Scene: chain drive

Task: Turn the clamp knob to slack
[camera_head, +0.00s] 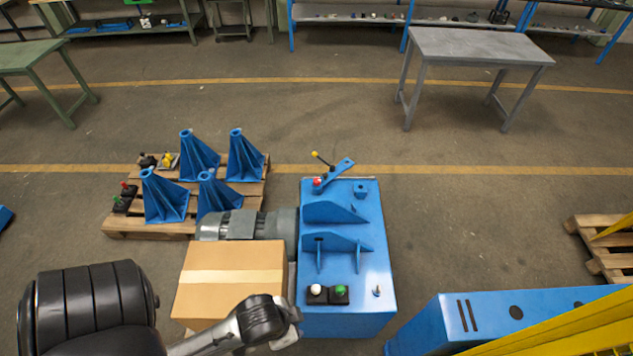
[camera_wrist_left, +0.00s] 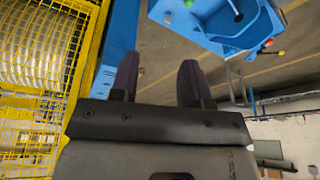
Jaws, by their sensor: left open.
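A blue machine (camera_head: 350,235) stands at the middle of the head view. A red knob (camera_head: 317,183) and a lever with a yellow ball (camera_head: 315,154) are at its far end. White (camera_head: 316,290) and green (camera_head: 341,289) buttons and a small metal post (camera_head: 377,292) are at its near end. I cannot tell which part is the clamp knob. In the left wrist view, the blue machine (camera_wrist_left: 205,22) is at the top, beyond my left gripper (camera_wrist_left: 158,82), whose dark fingers are apart with nothing between them. The head view does not show its fingertips clearly. My right gripper is not seen.
A cardboard box (camera_head: 230,275) and a grey motor (camera_head: 245,223) adjoin the machine's left side. A pallet (camera_head: 150,228) with blue stands is farther left. A blue cabinet (camera_head: 480,312) and yellow frame (camera_head: 560,332) are at the lower right. The floor beyond the machine is clear.

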